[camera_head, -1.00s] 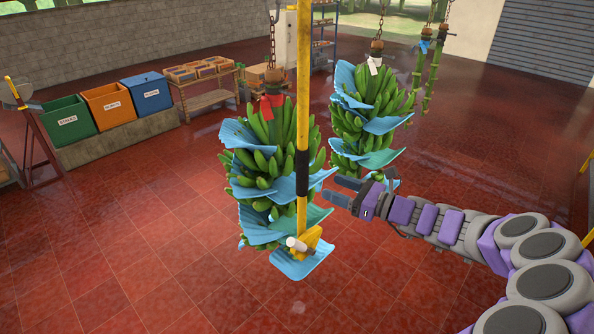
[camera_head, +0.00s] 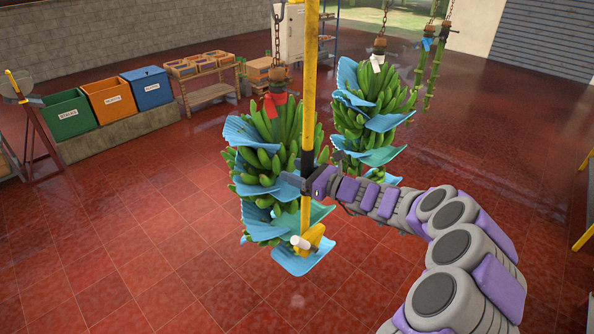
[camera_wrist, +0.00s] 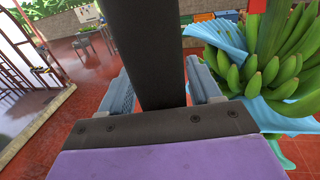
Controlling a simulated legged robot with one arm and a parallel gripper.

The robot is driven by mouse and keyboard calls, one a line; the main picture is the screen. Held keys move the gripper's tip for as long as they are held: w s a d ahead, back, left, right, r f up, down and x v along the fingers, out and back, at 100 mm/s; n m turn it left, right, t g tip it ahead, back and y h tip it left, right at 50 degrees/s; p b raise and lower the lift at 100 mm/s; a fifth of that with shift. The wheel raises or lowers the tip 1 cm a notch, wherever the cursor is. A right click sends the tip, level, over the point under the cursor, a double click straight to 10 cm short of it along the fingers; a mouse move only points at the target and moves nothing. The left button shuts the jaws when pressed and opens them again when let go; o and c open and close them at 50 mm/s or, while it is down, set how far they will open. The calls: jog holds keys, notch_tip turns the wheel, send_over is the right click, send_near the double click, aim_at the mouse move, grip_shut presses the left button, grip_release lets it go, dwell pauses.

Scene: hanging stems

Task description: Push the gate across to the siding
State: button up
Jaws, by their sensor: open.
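The gate is a hanging yellow pole (camera_head: 312,70) with a black grip sleeve (camera_head: 307,165) and a yellow fitting with a white knob (camera_head: 310,241) at its lower end. My gripper (camera_head: 298,183) is at the sleeve's height. In the wrist view, the dark sleeve (camera_wrist: 150,60) stands between my two open fingers (camera_wrist: 160,95). I cannot tell whether either finger touches it. A banana bunch with a red ribbon (camera_head: 277,145) and blue sheets hangs right behind the pole; it also shows at the right of the wrist view (camera_wrist: 265,70).
A second bunch with a white ribbon (camera_head: 370,110) hangs behind to the right. Bare stems (camera_head: 430,65) hang farther back. Green, orange and blue bins (camera_head: 110,98) stand at the left, beside a wooden shelf (camera_head: 208,85). The red tiled floor is clear around the bunches.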

jog(key=shift+d, duration=0.6)
jog(key=shift+c, duration=0.5)
jog(key=shift+d+r, duration=0.1)
jog(key=shift+d, duration=0.25)
jog(key=c, duration=0.3)
jog(key=shift+s+a+r, duration=0.1)
jog(key=shift+s, duration=0.05)
jog(key=c, duration=0.3)
jog(key=shift+a, duration=0.25)
grip_shut()
